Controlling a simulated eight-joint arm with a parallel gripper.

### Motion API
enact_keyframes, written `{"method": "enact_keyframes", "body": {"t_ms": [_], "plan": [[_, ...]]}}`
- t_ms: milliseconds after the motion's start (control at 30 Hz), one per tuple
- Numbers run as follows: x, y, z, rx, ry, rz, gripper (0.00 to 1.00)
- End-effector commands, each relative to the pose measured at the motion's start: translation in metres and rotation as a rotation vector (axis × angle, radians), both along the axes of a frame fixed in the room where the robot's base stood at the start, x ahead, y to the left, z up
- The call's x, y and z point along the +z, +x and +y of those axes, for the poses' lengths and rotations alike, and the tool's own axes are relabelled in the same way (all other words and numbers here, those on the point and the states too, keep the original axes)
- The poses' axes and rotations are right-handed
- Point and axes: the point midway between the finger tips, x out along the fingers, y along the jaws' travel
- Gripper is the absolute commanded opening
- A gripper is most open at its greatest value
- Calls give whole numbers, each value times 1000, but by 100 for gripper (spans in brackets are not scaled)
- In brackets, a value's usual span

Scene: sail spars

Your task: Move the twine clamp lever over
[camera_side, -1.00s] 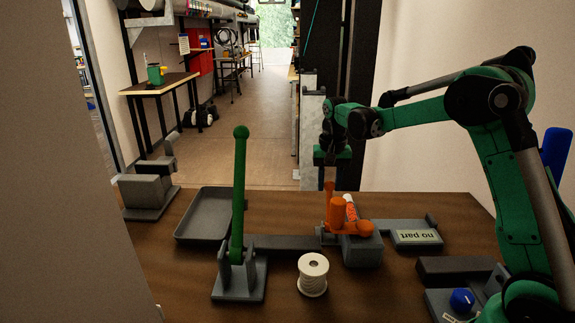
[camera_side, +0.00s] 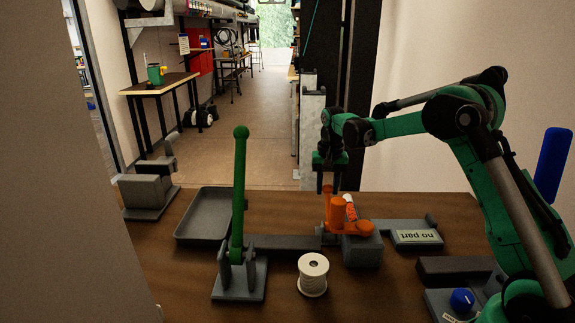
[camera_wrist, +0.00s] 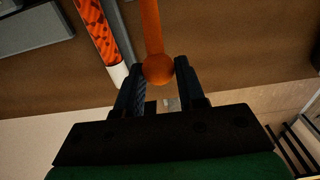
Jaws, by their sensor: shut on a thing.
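The orange clamp (camera_side: 347,222) sits on a grey block, its orange lever standing up at the left side of it. In the wrist view the lever (camera_wrist: 152,30) ends in a round orange knob (camera_wrist: 158,69). My gripper (camera_side: 327,183) points straight down over the lever. In the wrist view my gripper (camera_wrist: 158,80) has its two fingers on either side of the knob and is shut on it. An orange-patterned, white-ended rod (camera_wrist: 100,40) lies beside the lever. A white spool of twine (camera_side: 313,276) stands in front.
A tall green lever (camera_side: 239,195) stands upright on a grey base left of the clamp. A grey tray (camera_side: 183,237) lies behind it, and a grey fixture (camera_side: 146,190) stands at far left. A "no part" plate (camera_side: 417,238) is right of the clamp, a blue knob (camera_side: 462,299) nearer.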

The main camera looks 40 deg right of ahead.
Motion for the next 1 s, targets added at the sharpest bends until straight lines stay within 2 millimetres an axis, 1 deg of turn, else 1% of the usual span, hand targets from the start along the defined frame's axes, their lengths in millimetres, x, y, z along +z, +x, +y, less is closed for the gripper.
{"method": "enact_keyframes", "body": {"t_ms": [100, 467, 800, 1000], "plan": [[-3, 2, -2, 0, -1, -1, 4], [-5, 2, -3, -1, -2, -1, 4], [-24, 9, -9, -1, -1, 0, 4], [-28, 10, -10, -1, -1, -1, 5]]}}
